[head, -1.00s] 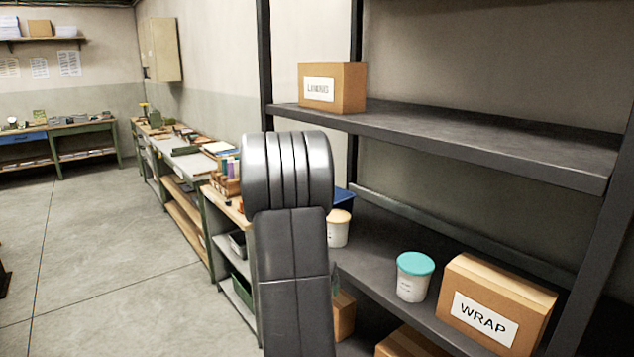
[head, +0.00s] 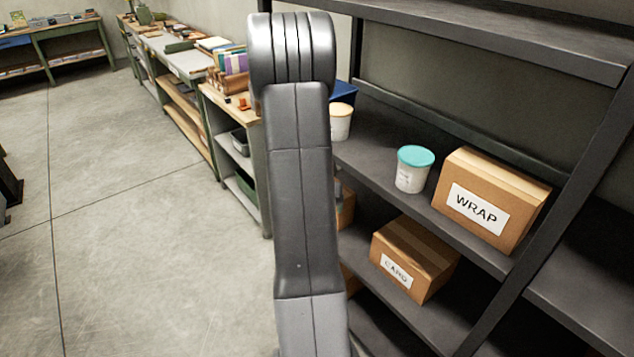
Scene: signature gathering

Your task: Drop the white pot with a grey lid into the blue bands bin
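No white pot with a grey lid shows in the head view. Two white pots stand on the dark middle shelf: one with a teal lid (head: 414,168), and one with a pale orange lid (head: 340,121) further back, partly hidden by my arm. A blue container (head: 343,91) shows only in part behind my arm, beyond the orange-lidded pot. I cannot tell whether it is the blue bands bin, as no label shows. My arm stands upright across the middle of the picture. My gripper is not in view.
A cardboard box marked WRAP (head: 492,201) sits right of the teal-lidded pot. A box marked CARD (head: 413,259) is on the shelf below. Cluttered workbenches (head: 191,62) line the wall to the left. The concrete floor (head: 140,220) at left is open.

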